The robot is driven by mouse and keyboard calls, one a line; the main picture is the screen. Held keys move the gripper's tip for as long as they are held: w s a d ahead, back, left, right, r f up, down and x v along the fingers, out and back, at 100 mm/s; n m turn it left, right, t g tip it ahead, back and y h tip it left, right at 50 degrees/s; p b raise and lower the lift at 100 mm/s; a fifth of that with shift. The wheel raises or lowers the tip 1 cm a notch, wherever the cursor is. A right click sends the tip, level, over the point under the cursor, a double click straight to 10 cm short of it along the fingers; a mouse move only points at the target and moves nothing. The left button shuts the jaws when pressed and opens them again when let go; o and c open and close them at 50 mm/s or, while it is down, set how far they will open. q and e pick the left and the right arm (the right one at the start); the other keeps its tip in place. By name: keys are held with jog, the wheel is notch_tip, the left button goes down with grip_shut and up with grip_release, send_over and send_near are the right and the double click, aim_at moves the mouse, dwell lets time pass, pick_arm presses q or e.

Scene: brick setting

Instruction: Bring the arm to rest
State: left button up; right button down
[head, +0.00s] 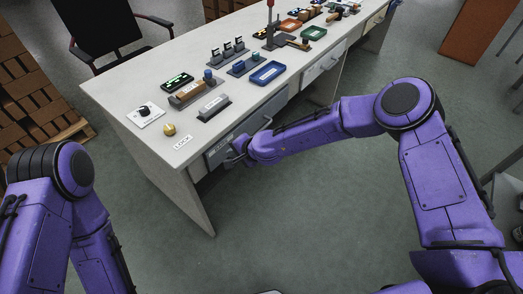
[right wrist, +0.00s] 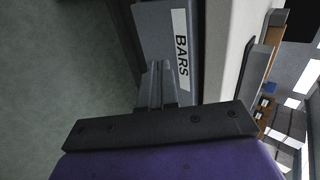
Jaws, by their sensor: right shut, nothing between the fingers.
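My right arm reaches in from the right in the head view. Its gripper (head: 236,157) is at the front of the desk, close to the grey drawer front (head: 219,152) below the LOCK label. In the right wrist view the right gripper (right wrist: 158,82) is shut and empty. Its fingertips are beside a grey drawer front (right wrist: 164,42) labelled BARS; whether they touch it I cannot tell. My left arm hangs down at the left of the head view, and its gripper is out of frame.
The desk (head: 140,94) carries trays, blocks, a blue tray (head: 268,72) and a brass knob (head: 169,130). A black chair (head: 99,27) and stacked bricks (head: 30,95) stand at the left. The floor (head: 290,215) between my arms is clear.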

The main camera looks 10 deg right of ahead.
jog(key=v, duration=0.9)
jog(key=s+d+f+g+h, duration=0.1)
jog(key=s+d+f+h, duration=0.5)
jog(key=s+d+f, duration=0.9)
jog(key=s+d+f+n+g+h, duration=0.1)
jog(key=s+d, duration=0.3)
jog(key=s, duration=0.5)
jog(key=s+d+f+n+g+h, duration=0.2)
jog(key=s+d, duration=0.3)
jog(key=s, duration=0.5)
jog(key=shift+s+d+f, duration=0.2)
jog(key=shift+f, duration=0.1)
